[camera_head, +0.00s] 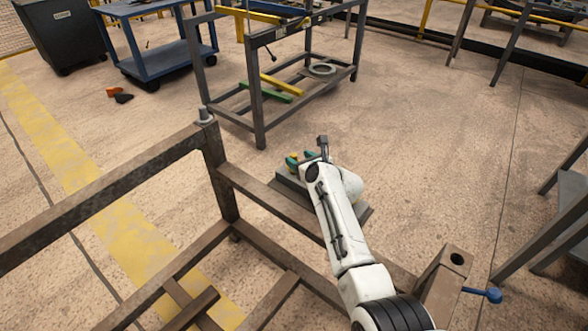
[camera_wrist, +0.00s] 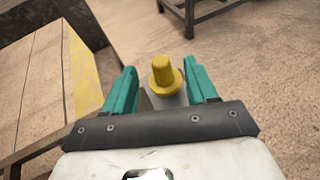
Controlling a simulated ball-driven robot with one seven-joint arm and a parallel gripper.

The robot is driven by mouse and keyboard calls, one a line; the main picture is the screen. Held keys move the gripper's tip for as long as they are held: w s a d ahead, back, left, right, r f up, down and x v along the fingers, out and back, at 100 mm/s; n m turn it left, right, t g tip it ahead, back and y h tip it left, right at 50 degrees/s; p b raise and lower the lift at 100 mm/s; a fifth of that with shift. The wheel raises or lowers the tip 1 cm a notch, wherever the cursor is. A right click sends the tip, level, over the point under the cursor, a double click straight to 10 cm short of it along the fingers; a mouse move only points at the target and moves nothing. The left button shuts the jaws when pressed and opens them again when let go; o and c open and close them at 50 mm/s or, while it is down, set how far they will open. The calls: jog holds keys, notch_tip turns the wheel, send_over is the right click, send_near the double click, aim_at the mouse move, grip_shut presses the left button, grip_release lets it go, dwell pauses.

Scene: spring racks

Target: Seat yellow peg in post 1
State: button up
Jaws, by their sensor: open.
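The yellow peg (camera_wrist: 163,72) has a rounded top and a wide collar. In the wrist view it stands upright on a grey block, between the teal fingers of my gripper (camera_wrist: 161,78), with gaps at its sides. My gripper is open. In the head view the gripper (camera_head: 299,158) is over a grey tray (camera_head: 354,220), and only a bit of the yellow peg (camera_head: 294,156) shows there. A brown rack has a left post (camera_head: 218,170) with a grey peg on top and a right post (camera_head: 440,285) with an empty hole. No label shows which is post 1.
A blue-handled pin (camera_head: 492,295) sticks out from the right post. A dark metal rack (camera_head: 258,105) stands behind, with a blue cart (camera_head: 150,50) and a dark bin (camera_head: 62,35) at far left.

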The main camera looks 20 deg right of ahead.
aim_at(295, 155)
jog(key=b+x, duration=0.2)
jog(key=x, duration=0.1)
jog(key=shift+w+f+b, duration=0.2)
jog(key=shift+f+b, duration=0.15)
jog(key=shift+f, duration=0.05)
jog(key=shift+w+a+b, duration=0.1)
jog(key=shift+w+b, duration=0.3)
jog(key=shift+w, duration=0.15)
jog(key=shift+c, duration=0.3)
grip_shut()
jog(key=shift+r, duration=0.1)
